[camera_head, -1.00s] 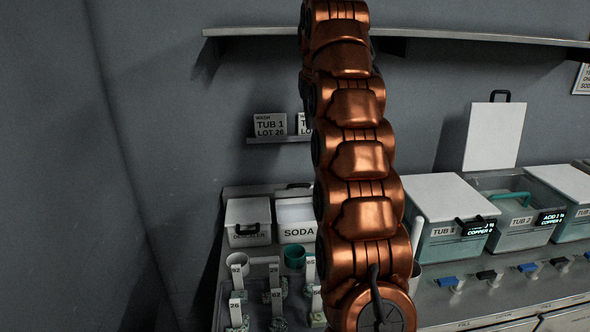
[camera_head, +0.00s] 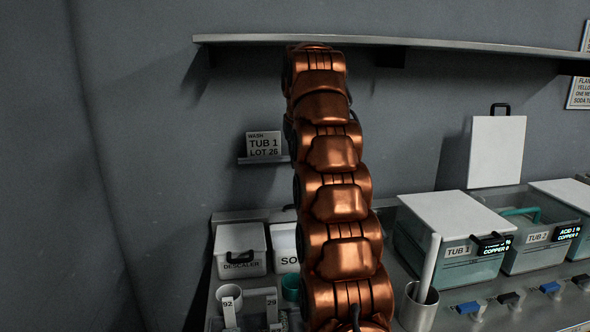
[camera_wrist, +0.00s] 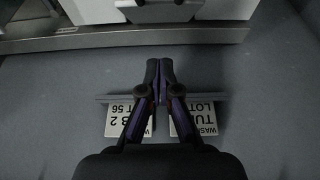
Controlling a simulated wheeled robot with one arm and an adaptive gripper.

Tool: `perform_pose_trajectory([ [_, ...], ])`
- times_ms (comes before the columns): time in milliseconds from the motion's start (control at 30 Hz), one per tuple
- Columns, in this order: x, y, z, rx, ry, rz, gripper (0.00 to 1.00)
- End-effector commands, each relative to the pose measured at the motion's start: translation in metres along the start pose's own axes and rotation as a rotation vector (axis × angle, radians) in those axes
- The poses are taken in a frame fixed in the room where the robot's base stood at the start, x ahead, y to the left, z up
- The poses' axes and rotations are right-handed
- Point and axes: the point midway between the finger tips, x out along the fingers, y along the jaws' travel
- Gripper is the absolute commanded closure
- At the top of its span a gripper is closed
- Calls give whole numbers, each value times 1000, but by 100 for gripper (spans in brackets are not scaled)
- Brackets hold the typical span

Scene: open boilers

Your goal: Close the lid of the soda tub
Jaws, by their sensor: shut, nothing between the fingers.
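The soda tub (camera_head: 284,242) is a white box in the head view. Its label shows only "SO", because my arm covers its right part. Whether its lid stands open is hidden behind my arm. My gripper (camera_wrist: 158,64) shows in the wrist view with its fingers together and nothing between them. The gripper does not show in the head view.
The closed descaler tub (camera_head: 240,262) stands left of the soda tub. Mugs and tags (camera_head: 230,300) stand in front. A steel cup (camera_head: 418,306) and Tub 1 (camera_head: 455,250) are to the right. A wall shelf (camera_head: 440,50) runs above. A small ledge (camera_head: 262,159) holds cards.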

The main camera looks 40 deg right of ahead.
Motion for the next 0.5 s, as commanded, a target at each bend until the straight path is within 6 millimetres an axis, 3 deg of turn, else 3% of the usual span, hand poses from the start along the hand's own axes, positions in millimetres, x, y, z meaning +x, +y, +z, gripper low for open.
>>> perform_pose_trajectory([
  [33,12,0,2,0,-2,0,100],
  [200,31,-1,2,-1,-3,0,100],
  [500,50,-2,1,-2,-2,-1,100],
])
